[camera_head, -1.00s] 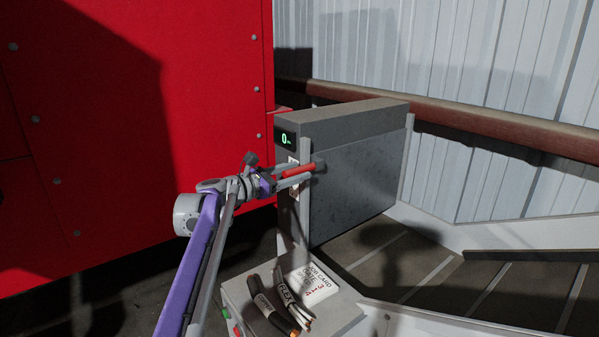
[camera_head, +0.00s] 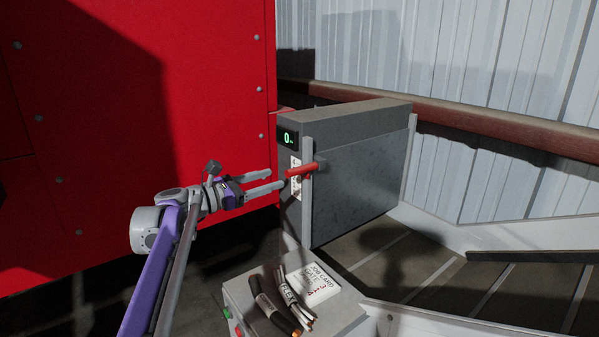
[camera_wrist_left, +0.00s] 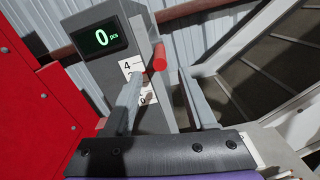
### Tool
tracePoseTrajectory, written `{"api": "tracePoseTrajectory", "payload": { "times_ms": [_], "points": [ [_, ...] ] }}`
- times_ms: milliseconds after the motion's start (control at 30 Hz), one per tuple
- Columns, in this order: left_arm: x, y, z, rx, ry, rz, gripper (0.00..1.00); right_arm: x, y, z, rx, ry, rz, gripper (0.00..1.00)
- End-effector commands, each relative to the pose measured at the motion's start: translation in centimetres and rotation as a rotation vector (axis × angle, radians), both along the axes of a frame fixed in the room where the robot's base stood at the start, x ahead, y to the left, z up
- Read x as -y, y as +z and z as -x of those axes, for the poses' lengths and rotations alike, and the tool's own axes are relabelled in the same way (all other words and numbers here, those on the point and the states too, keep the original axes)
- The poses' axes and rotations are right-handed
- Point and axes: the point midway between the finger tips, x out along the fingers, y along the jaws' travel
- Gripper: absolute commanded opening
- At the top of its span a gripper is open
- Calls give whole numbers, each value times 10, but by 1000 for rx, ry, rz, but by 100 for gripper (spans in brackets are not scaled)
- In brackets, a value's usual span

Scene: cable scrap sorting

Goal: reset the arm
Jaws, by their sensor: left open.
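My left gripper (camera_head: 276,180) is open and empty, just left of the red handle (camera_head: 301,170) on the grey gate box. In the left wrist view, its two fingers (camera_wrist_left: 160,105) stand apart, and the red handle (camera_wrist_left: 160,57) shows beyond and between their tips. The handle sticks out beside a white label strip (camera_head: 295,178); in the wrist view that strip (camera_wrist_left: 132,66) shows a "4", partly hidden by a finger. The grey gate box (camera_head: 365,180) carries a display (camera_head: 288,139) reading 0. My right gripper is out of view.
A large red panel (camera_head: 215,80) stands close behind and left of my arm. Below, a grey box (camera_head: 245,292) holds cable pieces (camera_head: 270,308) and a job card (camera_head: 313,281). A sloped chute (camera_head: 440,255) lies right; a brown rail (camera_head: 480,120) runs behind.

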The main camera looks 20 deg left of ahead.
Motion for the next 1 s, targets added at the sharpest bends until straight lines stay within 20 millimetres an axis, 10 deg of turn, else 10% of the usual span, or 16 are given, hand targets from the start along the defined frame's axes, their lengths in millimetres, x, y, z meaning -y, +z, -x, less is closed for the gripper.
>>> {"api": "tracePoseTrajectory", "payload": {
  "times_ms": [267,533,800,1000],
  "points": [
    [53,-32,38,8,-84,-286,57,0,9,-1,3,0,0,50],
    [131,-145,183,155,-445,-1127,57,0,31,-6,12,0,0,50],
    [120,-252,327,440,-947,-1879,57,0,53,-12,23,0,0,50],
    [96,-290,376,591,-1207,-2173,57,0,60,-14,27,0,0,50]
  ]
}}
